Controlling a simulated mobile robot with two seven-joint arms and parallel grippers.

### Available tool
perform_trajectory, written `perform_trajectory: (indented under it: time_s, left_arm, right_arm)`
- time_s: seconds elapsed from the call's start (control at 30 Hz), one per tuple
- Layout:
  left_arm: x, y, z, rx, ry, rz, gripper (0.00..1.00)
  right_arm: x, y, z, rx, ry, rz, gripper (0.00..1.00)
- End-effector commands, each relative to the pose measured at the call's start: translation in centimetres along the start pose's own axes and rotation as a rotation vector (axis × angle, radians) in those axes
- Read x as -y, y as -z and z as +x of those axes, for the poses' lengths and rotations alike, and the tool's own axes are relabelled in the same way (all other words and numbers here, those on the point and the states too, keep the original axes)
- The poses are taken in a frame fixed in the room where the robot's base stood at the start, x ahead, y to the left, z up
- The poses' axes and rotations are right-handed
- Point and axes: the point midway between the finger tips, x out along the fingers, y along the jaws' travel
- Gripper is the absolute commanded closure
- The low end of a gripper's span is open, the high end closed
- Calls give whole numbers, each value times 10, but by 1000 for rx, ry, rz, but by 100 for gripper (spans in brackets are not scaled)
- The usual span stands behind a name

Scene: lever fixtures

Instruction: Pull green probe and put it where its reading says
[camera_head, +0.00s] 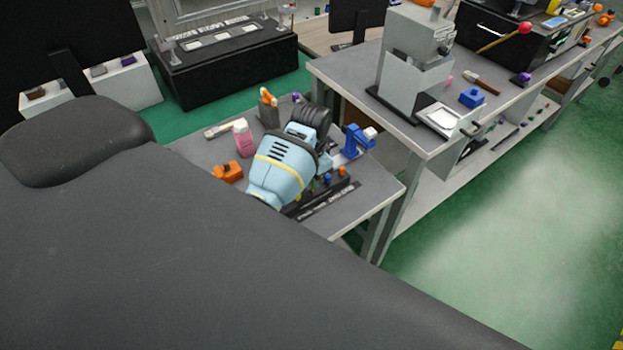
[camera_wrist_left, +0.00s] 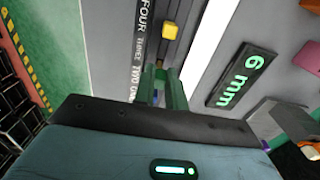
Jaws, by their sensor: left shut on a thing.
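My left gripper (camera_wrist_left: 163,88) points down at the small grey table; its light blue body (camera_head: 278,172) shows in the head view, its fingertips hidden there. In the left wrist view it is shut on the green probe (camera_wrist_left: 176,92), seen only as narrow green parts beyond the dark gripper edge. A black display (camera_wrist_left: 240,76) to the right reads "6 mm" in green. A dark strip with white words, including FOUR, THREE and TWO (camera_wrist_left: 138,45), runs beside the probe; it also shows in the head view (camera_head: 328,202). My right gripper is not in view.
A yellow block (camera_wrist_left: 170,32) stands beside the strip. A larger bench (camera_head: 345,77) lies behind. A large dark grey surface hides the foreground.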

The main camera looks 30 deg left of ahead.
Motion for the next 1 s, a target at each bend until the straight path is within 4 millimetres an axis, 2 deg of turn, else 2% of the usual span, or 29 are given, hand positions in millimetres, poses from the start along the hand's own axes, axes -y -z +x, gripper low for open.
perform_trajectory:
  time_s: [0.7, 1.0]
  left_arm:
    - [0, 0, -25, 0, 1, 0, 100]
    - [0, 0, -28, 0, 1, 0, 100]
  right_arm:
    - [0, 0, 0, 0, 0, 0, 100]
    - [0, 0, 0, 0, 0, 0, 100]
